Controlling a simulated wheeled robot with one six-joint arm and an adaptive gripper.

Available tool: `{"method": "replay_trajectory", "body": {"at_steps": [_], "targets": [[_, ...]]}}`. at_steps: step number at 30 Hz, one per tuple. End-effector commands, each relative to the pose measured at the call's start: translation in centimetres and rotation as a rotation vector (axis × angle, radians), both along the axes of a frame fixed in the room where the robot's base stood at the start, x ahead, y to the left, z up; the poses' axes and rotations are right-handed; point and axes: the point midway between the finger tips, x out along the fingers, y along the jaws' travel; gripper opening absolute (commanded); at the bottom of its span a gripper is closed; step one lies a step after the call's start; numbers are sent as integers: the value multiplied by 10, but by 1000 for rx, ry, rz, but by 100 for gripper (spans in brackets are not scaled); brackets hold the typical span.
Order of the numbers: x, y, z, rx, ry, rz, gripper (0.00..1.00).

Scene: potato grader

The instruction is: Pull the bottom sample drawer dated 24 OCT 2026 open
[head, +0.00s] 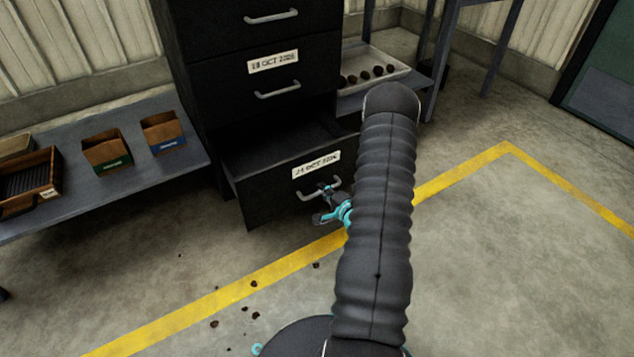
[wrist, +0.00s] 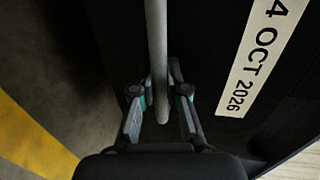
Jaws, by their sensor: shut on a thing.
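The bottom sample drawer (head: 262,181) is black and stands out from the dark cabinet (head: 200,60), its top showing open. Its white label (head: 316,164) reads 24 OCT 2026; part of it also shows in the wrist view (wrist: 262,58). The grey bar handle (head: 335,184) is on its front below the label. My gripper (head: 328,192) is at this handle, partly hidden by my arm. In the wrist view, the fingers (wrist: 160,100) are on both sides of the handle bar (wrist: 156,45), shut on it.
A drawer above, labelled 18 OCT 2026 (head: 273,62), is shut. A low bench (head: 180,178) with boxes stands left. A tray (head: 375,82) of potatoes sits behind on the right. Small dark clods (head: 254,284) lie on the floor near the yellow line (head: 220,300). The floor right is clear.

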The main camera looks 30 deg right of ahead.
Motion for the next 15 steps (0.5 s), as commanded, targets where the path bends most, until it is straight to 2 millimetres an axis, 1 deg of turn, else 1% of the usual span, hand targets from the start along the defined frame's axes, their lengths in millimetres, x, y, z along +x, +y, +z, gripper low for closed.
{"method": "replay_trajectory", "body": {"at_steps": [3, 6, 15], "targets": [[-8, -1, 0, 0, 0, -2, 0], [-10, 0, 0, 0, 0, -2, 0], [-11, 0, 0, 0, 1, -2, 0]]}}
